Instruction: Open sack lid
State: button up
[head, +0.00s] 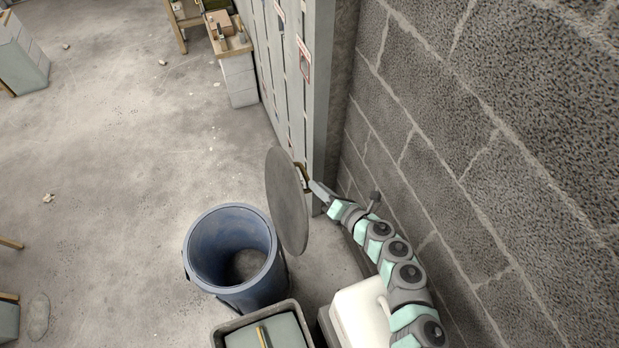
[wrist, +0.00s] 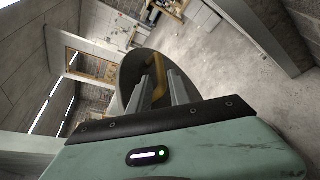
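A round grey lid (head: 287,203) stands nearly upright on edge, off the opening of a blue round bin (head: 236,258). Its lower edge is by the bin's right rim; whether they touch I cannot tell. The lid has a brown-yellow handle (head: 302,177) on its right face. My gripper (head: 310,184) is at this handle, to the right of the lid. In the wrist view the lid (wrist: 128,72) fills the space beyond my gripper (wrist: 160,82), and the handle (wrist: 178,80) sits between the two fingers, which look closed on it. The bin is open, and its inside looks empty. No sack shows.
A grey bin (head: 217,338) with a yellow-handled lid stands below the blue bin. A white container (head: 360,314) is beside it under my arm. Lockers (head: 287,70) and a block wall (head: 500,150) close off the right. The floor at left is mostly clear.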

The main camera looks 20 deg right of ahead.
jog(key=shift+p+x, duration=0.3)
jog(key=shift+x, duration=2.2)
jog(key=shift+d, duration=0.1)
grip_shut()
